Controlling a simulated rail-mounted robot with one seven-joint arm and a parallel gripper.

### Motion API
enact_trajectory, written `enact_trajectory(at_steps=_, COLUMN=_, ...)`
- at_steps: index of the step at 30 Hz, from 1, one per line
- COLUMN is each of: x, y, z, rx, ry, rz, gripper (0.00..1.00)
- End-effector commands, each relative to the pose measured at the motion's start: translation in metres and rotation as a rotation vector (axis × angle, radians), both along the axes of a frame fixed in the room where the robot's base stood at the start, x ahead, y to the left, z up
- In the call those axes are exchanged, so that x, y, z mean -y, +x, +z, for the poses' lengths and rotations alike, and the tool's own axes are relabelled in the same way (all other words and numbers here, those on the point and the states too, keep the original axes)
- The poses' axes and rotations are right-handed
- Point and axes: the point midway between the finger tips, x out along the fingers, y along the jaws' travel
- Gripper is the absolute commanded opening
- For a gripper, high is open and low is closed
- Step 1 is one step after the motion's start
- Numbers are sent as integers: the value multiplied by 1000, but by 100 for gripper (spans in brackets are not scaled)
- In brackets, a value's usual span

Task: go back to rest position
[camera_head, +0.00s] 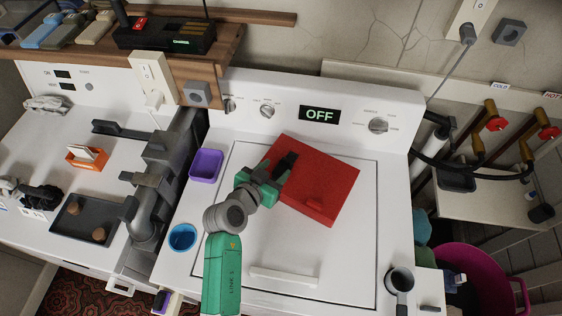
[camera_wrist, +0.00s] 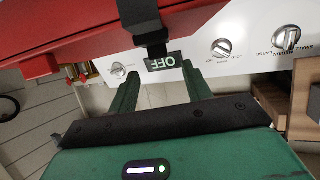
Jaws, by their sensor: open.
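My gripper (camera_head: 266,176) is above the white top-loading washer (camera_head: 240,290), at the left edge of a red box (camera_head: 325,175). In the wrist view its two green fingers (camera_wrist: 158,72) stand apart. A black piece (camera_wrist: 148,28) shows between and beyond them, over the red surface (camera_wrist: 75,40). I cannot tell whether this piece touches the fingers. The red box lies tilted on the washer's closed lid and has a small red grip on its face. The washer's display (camera_head: 320,114) reads OFF.
A purple container (camera_head: 205,165) and a blue cup (camera_head: 183,238) stand left of the lid. A dark mug (camera_head: 399,281) stands at the front right. A wooden shelf (camera_head: 228,58) overhangs the back left. Grey pipes (camera_head: 160,180) rise left of the washer. The lid's front is mostly clear.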

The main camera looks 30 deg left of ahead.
Motion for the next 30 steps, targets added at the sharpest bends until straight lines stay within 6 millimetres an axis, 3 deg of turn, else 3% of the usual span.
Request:
enact_trajectory(at_steps=6, x=0, y=-23, z=10, rx=0, ry=1, rz=0, gripper=49)
enact_trajectory(at_steps=23, x=0, y=-24, z=10, rx=0, ry=1, rz=0, gripper=49)
enact_trajectory(at_steps=26, x=12, y=-9, z=44, rx=38, ry=34, rz=-12, gripper=49)
enact_trajectory(at_steps=29, x=40, y=14, z=117, rx=129, ry=92, rz=-25, gripper=49)
enact_trajectory(at_steps=30, x=55, y=20, z=151, rx=175, ry=115, rz=-28, gripper=49)
